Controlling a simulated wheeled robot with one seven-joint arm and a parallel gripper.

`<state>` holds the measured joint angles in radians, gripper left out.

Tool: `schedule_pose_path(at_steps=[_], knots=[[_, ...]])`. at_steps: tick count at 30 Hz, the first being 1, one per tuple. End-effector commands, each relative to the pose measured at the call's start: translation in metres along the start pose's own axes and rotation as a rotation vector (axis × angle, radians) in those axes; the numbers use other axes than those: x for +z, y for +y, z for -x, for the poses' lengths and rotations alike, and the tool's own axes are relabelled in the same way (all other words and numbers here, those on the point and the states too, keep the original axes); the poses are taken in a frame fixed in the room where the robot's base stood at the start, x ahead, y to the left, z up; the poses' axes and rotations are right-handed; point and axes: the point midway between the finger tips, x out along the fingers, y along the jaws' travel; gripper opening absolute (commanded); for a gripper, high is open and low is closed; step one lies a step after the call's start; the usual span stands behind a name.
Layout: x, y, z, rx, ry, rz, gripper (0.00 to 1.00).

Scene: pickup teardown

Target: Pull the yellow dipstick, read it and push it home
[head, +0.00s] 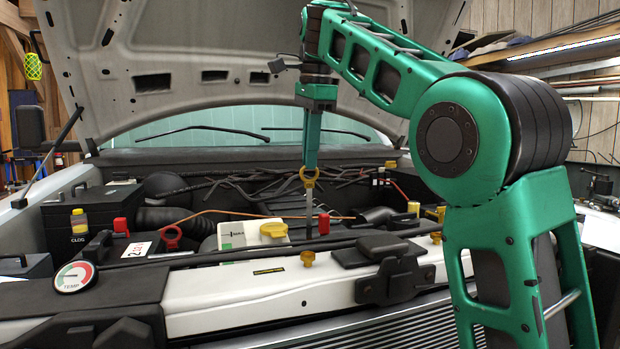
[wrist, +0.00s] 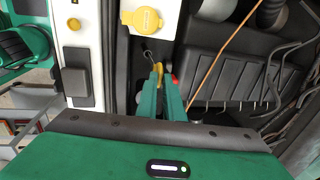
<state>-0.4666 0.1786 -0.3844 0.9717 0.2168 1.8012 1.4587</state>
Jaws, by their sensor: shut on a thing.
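The yellow dipstick (head: 309,176) has a ring-shaped handle with a thin grey shaft hanging straight down below it in the head view. Its lower end meets dark parts of the engine bay, and I cannot tell whether it sits in its tube. My gripper (head: 311,168) points down from above and is shut on the ring handle. In the wrist view the green fingers of my gripper (wrist: 160,92) close around the yellow handle (wrist: 159,72). Any level mark on the shaft is too small to read.
A white reservoir with a yellow cap (head: 273,230) stands left of the shaft. A red cap (head: 323,223) is close on its right. A white front crossmember (head: 230,297) and a black latch (head: 390,270) lie in front. The raised hood (head: 200,45) hangs above.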

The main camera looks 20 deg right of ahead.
Motion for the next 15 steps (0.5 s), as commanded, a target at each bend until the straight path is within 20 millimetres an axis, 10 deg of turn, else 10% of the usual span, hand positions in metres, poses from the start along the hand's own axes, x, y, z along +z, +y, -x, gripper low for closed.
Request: schedule_pose_path(at_steps=[15], knots=[[0.000,-0.009,0.030,-0.006,0.003,-0.002,0.00]])
